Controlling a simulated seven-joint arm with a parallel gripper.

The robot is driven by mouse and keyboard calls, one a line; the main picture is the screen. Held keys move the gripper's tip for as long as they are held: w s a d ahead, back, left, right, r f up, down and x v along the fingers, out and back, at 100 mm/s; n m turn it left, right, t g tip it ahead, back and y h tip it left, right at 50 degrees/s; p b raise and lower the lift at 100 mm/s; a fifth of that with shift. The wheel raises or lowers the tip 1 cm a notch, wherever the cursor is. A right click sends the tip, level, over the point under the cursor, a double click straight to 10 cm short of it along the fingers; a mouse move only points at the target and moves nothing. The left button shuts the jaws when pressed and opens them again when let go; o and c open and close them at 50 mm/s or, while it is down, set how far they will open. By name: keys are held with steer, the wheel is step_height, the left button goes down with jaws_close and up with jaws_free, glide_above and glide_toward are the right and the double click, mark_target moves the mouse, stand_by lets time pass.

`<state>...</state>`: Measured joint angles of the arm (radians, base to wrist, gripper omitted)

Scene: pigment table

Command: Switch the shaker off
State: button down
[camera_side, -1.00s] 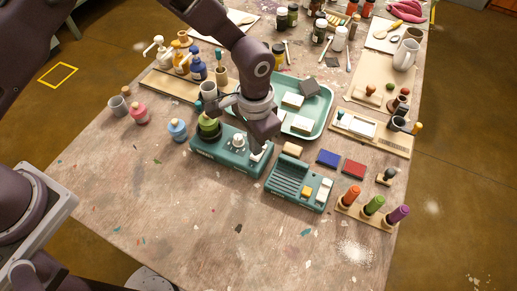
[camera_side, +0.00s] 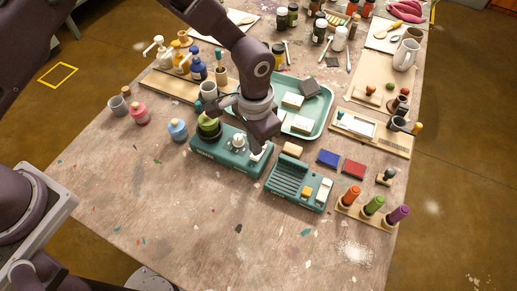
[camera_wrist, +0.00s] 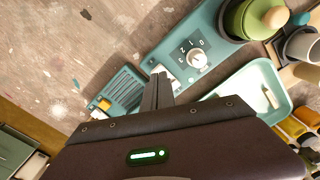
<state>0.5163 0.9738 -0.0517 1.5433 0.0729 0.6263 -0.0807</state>
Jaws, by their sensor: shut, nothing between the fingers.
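The shaker (camera_side: 228,160) is a long teal box near the middle of the table. It carries a green jar (camera_side: 208,126) at its left end and a pale round knob (camera_side: 238,142) beside it. In the wrist view the knob (camera_wrist: 197,60) has a dial marked 0 to 3; where it points is too small to tell. A white switch (camera_wrist: 160,71) sits at the shaker's other end, partly hidden by my fingers. My gripper (camera_side: 257,147) is shut and empty, its tips right at this switch. I cannot tell whether they touch it or which way it is tipped.
A second teal device (camera_side: 290,182) with ridges and small buttons stands close to the right. A teal tray (camera_side: 318,120) with pale blocks lies behind. A blue-capped bottle (camera_side: 177,131) stands left of the shaker. The table in front is clear.

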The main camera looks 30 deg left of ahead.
steer(key=shift+f, duration=0.95)
stand_by(0.4)
steer(key=shift+r, duration=3.5)
steer(key=s+a+r+n+t, duration=0.1)
steer(key=s+a+r, duration=0.1)
steer(key=a+r, duration=0.55)
steer(key=s+a+r+n+t, duration=0.15)
steer(key=a+r, duration=0.35)
steer(key=r, duration=0.6)
steer(key=s+a+r+n+t, duration=0.1)
steer(key=s+a+r, duration=0.1)
steer(key=s+a, duration=0.3)
steer(key=s+a+r+n+t, duration=0.2)
steer(key=s+a, duration=0.3)
steer(key=s, duration=0.8)
steer(key=shift+s+a+r, duration=0.2)
steer(key=shift+a+r, duration=0.05)
steer(key=shift+r, duration=0.45)
